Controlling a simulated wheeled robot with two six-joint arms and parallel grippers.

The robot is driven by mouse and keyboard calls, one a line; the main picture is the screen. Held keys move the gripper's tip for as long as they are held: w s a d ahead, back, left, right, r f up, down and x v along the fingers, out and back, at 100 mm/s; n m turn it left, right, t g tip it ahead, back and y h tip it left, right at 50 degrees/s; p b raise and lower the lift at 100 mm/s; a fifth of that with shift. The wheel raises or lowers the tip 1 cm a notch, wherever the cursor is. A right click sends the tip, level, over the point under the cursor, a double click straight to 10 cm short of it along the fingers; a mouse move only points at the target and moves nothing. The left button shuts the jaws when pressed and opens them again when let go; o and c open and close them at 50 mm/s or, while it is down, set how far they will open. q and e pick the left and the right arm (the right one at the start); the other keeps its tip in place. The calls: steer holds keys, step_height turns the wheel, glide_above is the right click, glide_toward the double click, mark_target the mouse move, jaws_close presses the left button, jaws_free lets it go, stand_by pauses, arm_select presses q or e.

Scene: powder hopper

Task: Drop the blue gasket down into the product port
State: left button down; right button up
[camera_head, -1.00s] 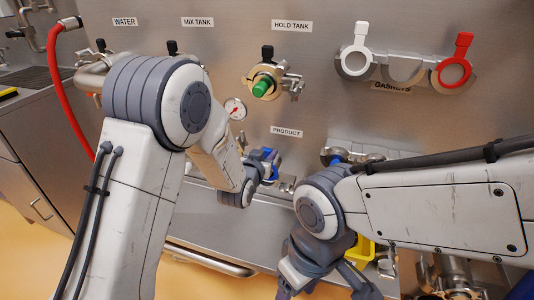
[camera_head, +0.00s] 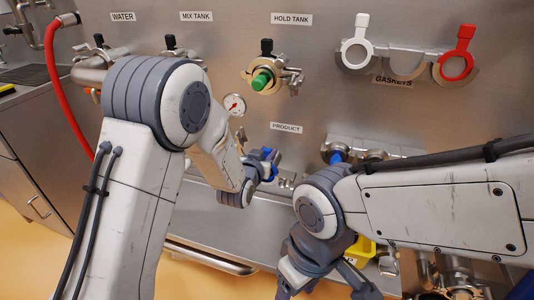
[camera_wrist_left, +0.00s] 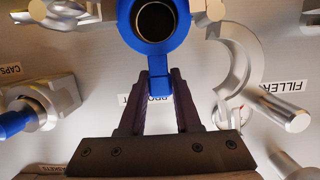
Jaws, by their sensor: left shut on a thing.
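The blue gasket (camera_wrist_left: 130,30) is a flat ring with a tab. My left gripper (camera_wrist_left: 160,85) is shut on the tab, and the ring stands out beyond the fingertips. In the left wrist view the ring surrounds the dark round bore of the product port (camera_wrist_left: 155,20). Whether the ring touches the port's face or is just in front of it, I cannot tell. In the head view my left gripper (camera_head: 258,168) and the gasket (camera_head: 269,155) are below the PRODUCT label, and my wrist hides most of the port. My right gripper (camera_head: 320,288) is at the bottom edge, partly cut off.
An open metal clamp (camera_wrist_left: 240,65) is beside the port in the left wrist view. A white gasket (camera_head: 358,45) and a red gasket (camera_head: 458,55) hang on the rack. The hold tank port with its green plug (camera_head: 262,80) is above. A yellow object (camera_head: 362,248) shows behind my right arm.

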arm_select(q)
steer(key=shift+f, duration=0.25)
steer(key=c, duration=0.5)
jaws_free()
steer(key=shift+s, duration=0.1)
steer(key=v, duration=1)
steer(key=shift+s, duration=0.15)
